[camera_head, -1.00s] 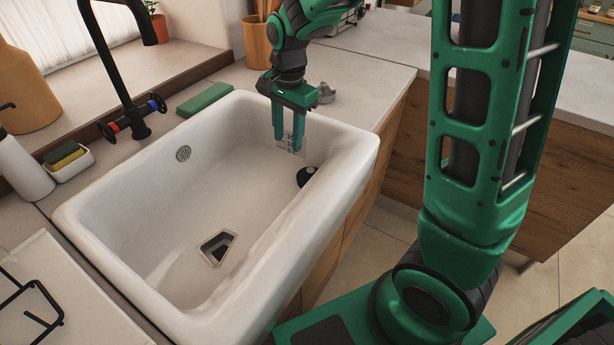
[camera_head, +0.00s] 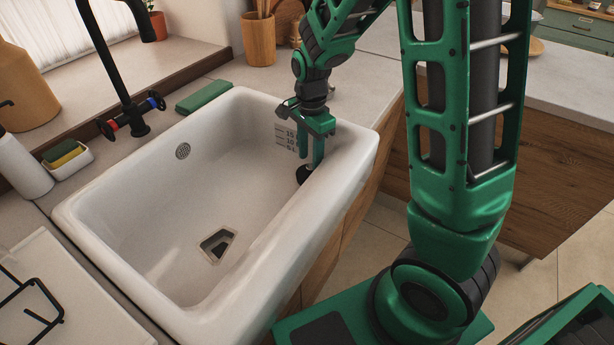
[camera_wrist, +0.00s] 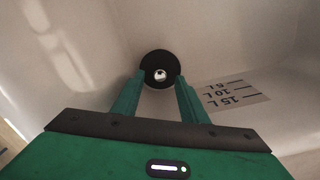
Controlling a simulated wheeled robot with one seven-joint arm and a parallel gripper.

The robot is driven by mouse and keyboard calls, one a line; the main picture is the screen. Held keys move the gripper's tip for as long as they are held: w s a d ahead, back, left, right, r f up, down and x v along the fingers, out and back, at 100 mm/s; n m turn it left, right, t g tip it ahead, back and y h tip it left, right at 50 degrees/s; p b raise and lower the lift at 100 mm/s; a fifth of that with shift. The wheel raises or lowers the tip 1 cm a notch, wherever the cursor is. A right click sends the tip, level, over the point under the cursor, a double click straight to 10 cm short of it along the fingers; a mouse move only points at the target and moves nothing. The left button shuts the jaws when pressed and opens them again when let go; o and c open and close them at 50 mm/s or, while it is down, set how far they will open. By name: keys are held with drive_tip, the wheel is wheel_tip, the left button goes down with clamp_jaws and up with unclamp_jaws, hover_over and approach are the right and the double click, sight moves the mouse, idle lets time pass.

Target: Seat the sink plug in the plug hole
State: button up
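The sink plug (camera_head: 303,174) is a dark round disc with a light metal knob, lying in the near right corner of the white sink (camera_head: 140,181). In the wrist view the plug (camera_wrist: 160,59) is beyond my fingertips, its knob lined up between them. My gripper (camera_head: 311,160) points down inside the sink, right over the plug. In the wrist view my gripper (camera_wrist: 161,88) has its two fingers apart with nothing visibly held. The plug hole (camera_head: 217,244) is a dark, wedge-shaped opening with a pale rim in the sink floor, left of the plug.
A litre-mark label (camera_wrist: 234,95) is on the sink wall beside my gripper. The sink's near rim (camera_head: 300,209) stands close to my fingers. A black tap (camera_head: 126,105) rises behind the sink. The middle of the sink is clear.

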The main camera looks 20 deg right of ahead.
sight(310, 167)
drive_tip(key=shift+f, duration=1.6)
clamp_jaws()
drive_tip(key=shift+r, duration=0.15)
